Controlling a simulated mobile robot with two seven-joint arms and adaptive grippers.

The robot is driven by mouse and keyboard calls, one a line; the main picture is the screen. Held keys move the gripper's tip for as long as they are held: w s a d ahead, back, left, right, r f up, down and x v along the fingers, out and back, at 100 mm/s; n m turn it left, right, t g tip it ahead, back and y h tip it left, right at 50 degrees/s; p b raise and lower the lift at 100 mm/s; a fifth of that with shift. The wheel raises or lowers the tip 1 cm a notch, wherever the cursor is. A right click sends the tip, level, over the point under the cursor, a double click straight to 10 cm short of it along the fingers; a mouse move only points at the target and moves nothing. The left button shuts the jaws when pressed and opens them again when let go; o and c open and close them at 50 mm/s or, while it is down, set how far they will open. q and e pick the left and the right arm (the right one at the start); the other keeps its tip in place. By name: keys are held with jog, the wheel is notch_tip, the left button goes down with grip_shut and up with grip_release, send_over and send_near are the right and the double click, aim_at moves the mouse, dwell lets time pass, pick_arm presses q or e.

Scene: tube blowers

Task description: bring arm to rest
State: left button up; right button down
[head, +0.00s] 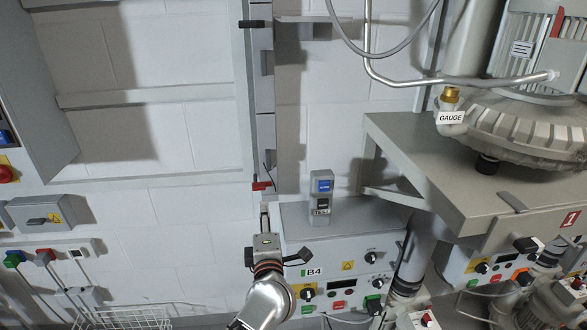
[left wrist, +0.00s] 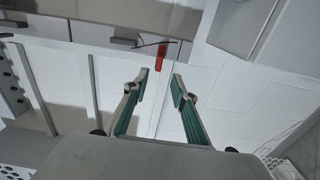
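My left gripper (head: 265,214) reaches up from the bottom of the head view, in front of the wall and just left of the B4 control box (head: 340,248). In the left wrist view its two fingers (left wrist: 160,86) with green pads are apart, with nothing between them. A small red piece (head: 262,186) on the wall frame is beyond the fingertips, and it also shows in the left wrist view (left wrist: 161,56).
A grey handheld tester (head: 322,200) with a blue screen stands on the B4 box. A grey shelf (head: 410,150) carries a large blower (head: 520,125) with a brass fitting labelled GAUGE (head: 450,96). A wire basket (head: 130,318) is at the lower left. The wall between is bare.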

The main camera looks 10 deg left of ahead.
pick_arm(q)
jog(key=s+d+f+m+h, duration=0.2)
jog(key=s+f+m+h, duration=0.7)
jog(key=s+f+m, duration=0.7)
jog(key=s+a+f+m+g+y, duration=0.1)
jog(key=s+a+f+m+g, duration=0.2)
jog(key=s+f, duration=0.4)
jog(key=s+a+f+m+g+y, duration=0.1)
jog(key=s+a+f+m+g, duration=0.3)
jog(key=s, duration=0.5)
notch_tip(320, 180, down, 3)
jog(key=shift+s+a+r+m, duration=0.15)
jog(key=shift+s+a+m, duration=0.15)
jog(key=shift+m, duration=0.7)
